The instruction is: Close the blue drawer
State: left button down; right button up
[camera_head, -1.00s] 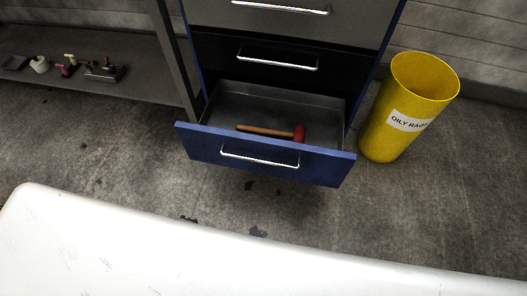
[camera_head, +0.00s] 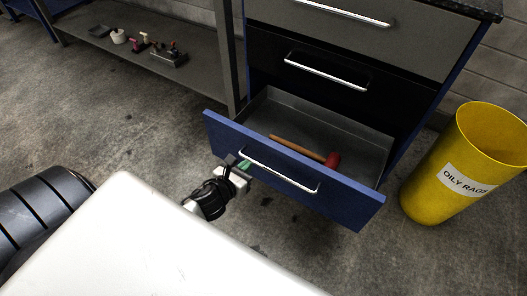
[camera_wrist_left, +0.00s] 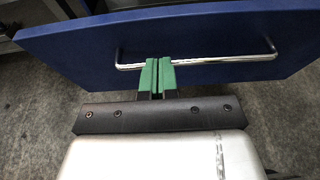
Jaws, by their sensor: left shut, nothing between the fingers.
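The blue drawer (camera_head: 345,199) is the lowest one of the cabinet and stands pulled out. A mallet with a wooden handle and red head (camera_head: 332,160) lies inside it. Its silver bar handle (camera_head: 290,180) runs across the blue front. My left gripper (camera_head: 243,164) is at the left end of that handle, in front of the drawer face. In the left wrist view its green fingertips (camera_wrist_left: 157,75) are pressed together with nothing between them, at the handle bar (camera_wrist_left: 200,62). I cannot tell whether they touch the drawer front. My right gripper is not in view.
A yellow bin labelled "OILY RAGS" (camera_head: 455,165) stands right of the cabinet. The black drawer (camera_head: 325,78) and grey drawer (camera_head: 370,40) above are shut. A shelf (camera_head: 190,72) with small tools is at the left. Concrete floor is clear in front of the drawer.

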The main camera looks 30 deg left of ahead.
aim_at(267, 146)
pick_arm(q)
jog(key=x, duration=0.2)
jog(key=b+x, duration=0.1)
jog(key=x, duration=0.5)
jog(key=shift+r, duration=0.3)
jog(key=shift+w, duration=0.65)
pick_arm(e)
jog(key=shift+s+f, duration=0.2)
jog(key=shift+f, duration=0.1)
